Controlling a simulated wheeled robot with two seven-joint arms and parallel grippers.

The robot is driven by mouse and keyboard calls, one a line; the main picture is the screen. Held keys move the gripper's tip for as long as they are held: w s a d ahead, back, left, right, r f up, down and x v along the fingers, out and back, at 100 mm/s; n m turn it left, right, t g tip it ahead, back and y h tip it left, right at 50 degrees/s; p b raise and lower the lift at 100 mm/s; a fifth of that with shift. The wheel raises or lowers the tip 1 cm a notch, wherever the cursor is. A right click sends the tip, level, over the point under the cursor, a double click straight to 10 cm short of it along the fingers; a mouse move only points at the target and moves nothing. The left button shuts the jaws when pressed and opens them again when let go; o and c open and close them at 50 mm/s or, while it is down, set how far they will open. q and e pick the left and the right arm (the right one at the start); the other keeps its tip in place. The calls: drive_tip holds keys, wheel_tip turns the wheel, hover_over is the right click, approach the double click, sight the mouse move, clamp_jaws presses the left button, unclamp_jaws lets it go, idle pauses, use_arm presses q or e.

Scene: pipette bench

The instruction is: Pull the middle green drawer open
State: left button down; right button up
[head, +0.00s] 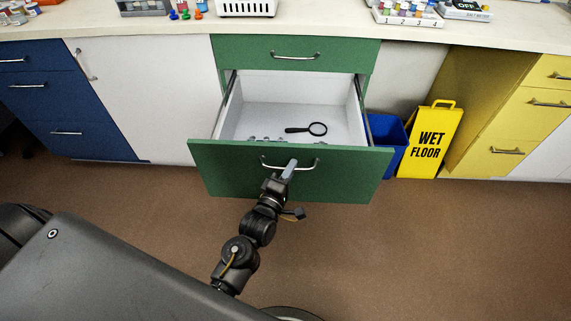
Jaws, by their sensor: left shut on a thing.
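The middle green drawer (345,178) stands pulled out from the cabinet, its white inside in plain view. A black magnifying glass (306,129) lies in it, with several small grey items (265,139) near its front wall. The drawer's silver handle (312,166) is on the green front. My left gripper (290,168) is shut on this handle, reaching it from the front. The fingertips hide part of the handle. My right gripper is not in view.
A closed green drawer (330,47) is above. A blue bin (386,135) and a yellow wet floor sign (430,140) stand at the right, near yellow drawers (520,115). Blue drawers (60,105) are at the left. Brown floor (420,250) in front is clear.

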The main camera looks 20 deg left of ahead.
use_arm(q)
drive_tip(key=c, duration=1.5)
unclamp_jaws()
drive_tip(key=s, duration=0.7)
drive_tip(key=s+f, duration=0.1)
drive_tip(key=s, duration=0.2)
drive_tip(key=shift+s+a, duration=0.35)
